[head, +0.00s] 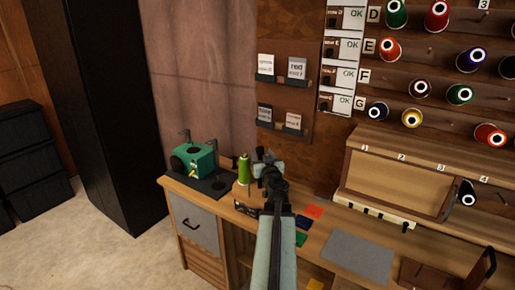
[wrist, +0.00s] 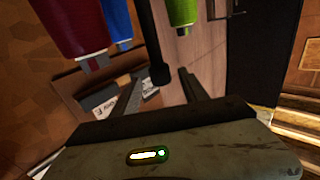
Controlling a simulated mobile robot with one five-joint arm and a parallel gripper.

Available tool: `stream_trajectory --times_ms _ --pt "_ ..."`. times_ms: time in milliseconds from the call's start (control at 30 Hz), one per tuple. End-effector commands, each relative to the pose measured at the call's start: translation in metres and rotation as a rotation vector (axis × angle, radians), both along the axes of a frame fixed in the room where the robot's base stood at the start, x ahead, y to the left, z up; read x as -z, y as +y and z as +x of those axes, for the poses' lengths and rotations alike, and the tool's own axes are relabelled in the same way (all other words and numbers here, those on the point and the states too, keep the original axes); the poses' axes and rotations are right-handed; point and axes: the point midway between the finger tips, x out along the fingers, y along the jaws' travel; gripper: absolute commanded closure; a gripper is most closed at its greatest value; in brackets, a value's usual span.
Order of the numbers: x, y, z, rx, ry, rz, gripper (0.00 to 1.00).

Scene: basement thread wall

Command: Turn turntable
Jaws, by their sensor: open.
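I cannot clearly make out a turntable; my arm hides part of the bench where the spools stand. A green thread spool (head: 243,168) stands upright on the bench just left of my gripper (head: 266,160). The wrist view shows a red spool (wrist: 78,28), a blue spool (wrist: 117,22) and a green spool (wrist: 182,12) at its upper edge. A dark rod with a rounded end (wrist: 160,74) comes down among them, between the lines of my two fingers in the picture. My gripper (wrist: 158,88) is open, and nothing shows held in it. Whether it touches the rod I cannot tell.
A green machine (head: 194,160) stands on a dark mat at the bench's left end. Coloured squares (head: 304,222) and a grey mat (head: 358,256) lie right of my arm. Card shelves (head: 281,119) and a spool rack (head: 440,92) are on the wall. A black cabinet (head: 110,110) stands left.

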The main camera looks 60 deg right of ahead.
Motion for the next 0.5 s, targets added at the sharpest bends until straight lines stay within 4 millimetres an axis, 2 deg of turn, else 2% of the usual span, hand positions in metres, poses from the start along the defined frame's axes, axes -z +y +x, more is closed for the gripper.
stream_trajectory --times_ms 300,500 --pt "0.000 -0.043 0.041 -0.001 0.000 0.000 0.48" --pt "0.000 -0.049 0.048 -0.001 0.000 0.000 0.48"
